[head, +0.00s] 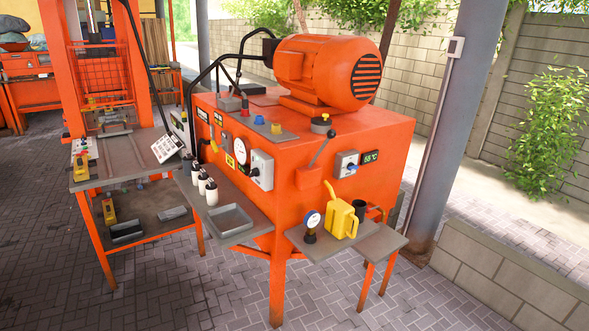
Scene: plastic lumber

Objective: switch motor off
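A large orange motor (325,70) with a black vented end sits on top of an orange machine cabinet (345,128). A grey switch box (346,164) with a dark blue knob is on the cabinet's right face, beside a small dark display (371,157) with green digits. Another grey box (262,169) with a dark knob is on the left face, near a round white gauge (242,150). A grey panel (285,136) on top carries small red, yellow and blue controls. I cannot tell which control is the motor's switch, nor its setting. My gripper is not in view.
Side shelves hold white bottles (203,184), a grey tray (229,218), a yellow can (341,212) and a blue-rimmed gauge (312,222). An orange press (100,70) stands left, a grey post (455,120) right. Paving in front is clear.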

